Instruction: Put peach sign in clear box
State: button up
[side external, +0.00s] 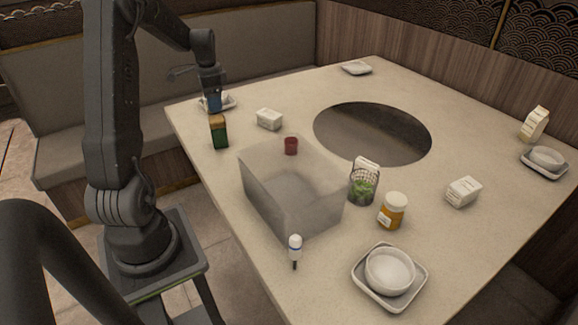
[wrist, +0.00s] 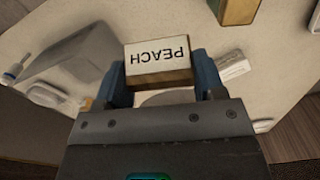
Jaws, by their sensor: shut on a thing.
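My gripper (wrist: 160,78) is shut on the peach sign (wrist: 157,57), a small block with a white face reading PEACH, held between its two blue fingers. In the side external view my gripper (side external: 213,102) is at the table's left corner, above or beside a small white dish (side external: 230,101); I cannot make out the sign there. The clear box (side external: 262,197) is a frosted, see-through, open bin near the table's left edge, to the right of and nearer the camera than my gripper. A greyish see-through shape at the left of the wrist view looks like the box.
A green and brown carton (side external: 219,131) stands close to my gripper, between it and the box. The table has a large round opening (side external: 373,133).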

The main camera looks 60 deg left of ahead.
jog(key=w+d+m, duration=0.3)
jog(key=d+m, duration=0.2)
jog(key=d, duration=0.6)
jog(key=w+d+m, duration=0.3)
jog(key=d+m, duration=0.3)
jog(key=d, duration=0.5)
jog(key=w+d+m, duration=0.4)
jog(key=d+m, duration=0.1)
jog(key=d, duration=0.6)
notch_tip(320, 180, down, 17)
jog(key=shift+s, duration=0.1)
jog(key=shift+a+f, duration=0.1)
jog(key=shift+f, duration=2.2)
jog(key=shift+f, duration=0.1)
jog(key=o, duration=0.9)
